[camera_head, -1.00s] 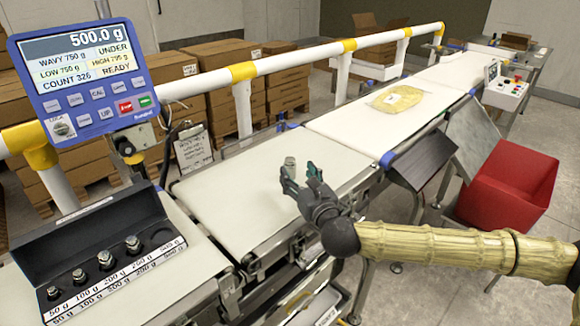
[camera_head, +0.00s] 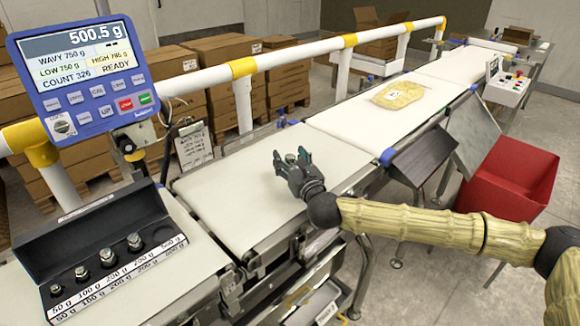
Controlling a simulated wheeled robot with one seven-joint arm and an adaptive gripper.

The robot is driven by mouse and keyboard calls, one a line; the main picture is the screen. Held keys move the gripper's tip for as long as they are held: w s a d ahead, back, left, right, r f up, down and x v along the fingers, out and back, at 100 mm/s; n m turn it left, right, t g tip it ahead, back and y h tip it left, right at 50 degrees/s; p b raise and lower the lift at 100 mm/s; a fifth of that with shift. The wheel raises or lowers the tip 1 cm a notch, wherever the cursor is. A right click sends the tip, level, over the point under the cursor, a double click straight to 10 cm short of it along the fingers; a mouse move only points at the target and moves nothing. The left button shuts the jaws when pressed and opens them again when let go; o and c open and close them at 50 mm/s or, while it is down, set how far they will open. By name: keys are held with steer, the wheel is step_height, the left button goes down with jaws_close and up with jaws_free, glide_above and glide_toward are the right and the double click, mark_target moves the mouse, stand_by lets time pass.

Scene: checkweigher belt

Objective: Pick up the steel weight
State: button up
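The steel weight (camera_head: 290,158) stands on the white weighing belt (camera_head: 225,195). Only a small part of it shows, because my gripper's fingers hide most of it. My gripper (camera_head: 290,157) is low over the belt with its dark fingers on either side of the weight. I cannot tell whether they press on it. The blue display (camera_head: 82,75) reads 500.5 g, with dashes at its upper right.
A black weight case (camera_head: 95,225) with several smaller weights stands at the lower left. A yellow bag (camera_head: 398,95) lies farther along the conveyor. A white rail (camera_head: 295,56) runs behind the belt. A red bin (camera_head: 507,180) stands at the right.

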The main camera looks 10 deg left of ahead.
jaws_close()
steer(key=shift+r, duration=0.1)
steer(key=shift+r, duration=0.1)
